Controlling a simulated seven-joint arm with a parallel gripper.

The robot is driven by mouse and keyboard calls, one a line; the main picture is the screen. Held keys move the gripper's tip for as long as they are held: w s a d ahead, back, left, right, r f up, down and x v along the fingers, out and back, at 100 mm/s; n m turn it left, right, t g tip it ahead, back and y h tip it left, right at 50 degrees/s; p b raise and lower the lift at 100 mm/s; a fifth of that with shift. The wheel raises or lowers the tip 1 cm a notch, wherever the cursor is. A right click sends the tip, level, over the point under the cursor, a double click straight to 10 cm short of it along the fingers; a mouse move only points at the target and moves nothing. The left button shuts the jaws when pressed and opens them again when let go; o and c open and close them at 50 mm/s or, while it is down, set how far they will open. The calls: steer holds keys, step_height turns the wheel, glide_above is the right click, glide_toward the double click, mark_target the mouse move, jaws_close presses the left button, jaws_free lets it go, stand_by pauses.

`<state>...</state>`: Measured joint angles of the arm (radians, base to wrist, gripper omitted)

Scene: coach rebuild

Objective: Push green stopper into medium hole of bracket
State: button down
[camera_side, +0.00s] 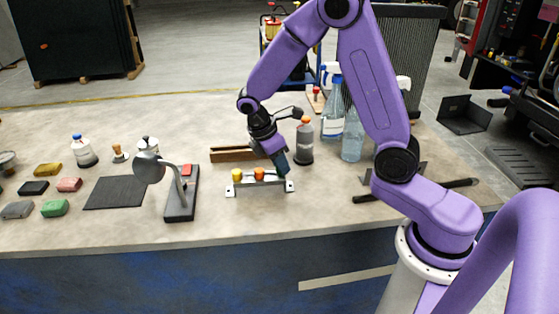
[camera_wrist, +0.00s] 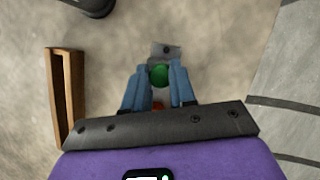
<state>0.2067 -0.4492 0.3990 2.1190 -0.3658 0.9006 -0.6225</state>
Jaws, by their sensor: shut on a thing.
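The metal bracket (camera_side: 247,187) stands on the bench. A yellow stopper (camera_side: 237,175) sits at its left and an orange stopper (camera_side: 259,174) near its middle. My gripper (camera_side: 281,166) points down at the bracket's right part, beside the orange stopper. In the wrist view, the blue fingers of my gripper (camera_wrist: 158,73) are shut on the green stopper (camera_wrist: 158,75), with the bracket's end tab (camera_wrist: 167,49) just beyond it. The side view hides the green stopper behind the fingers. I cannot tell whether its lower end is in a hole.
A brown wooden tray (camera_side: 228,154) lies behind the bracket, and an orange-capped bottle (camera_side: 305,143) stands behind it to the right. A lamp-like stand (camera_side: 181,205) is at the left. Spray bottles (camera_side: 333,110) stand farther back. The bench front is clear.

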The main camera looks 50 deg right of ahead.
steer(key=shift+f, duration=0.2)
steer(key=shift+c, duration=1.8)
jaws_free()
steer(key=shift+r, duration=3)
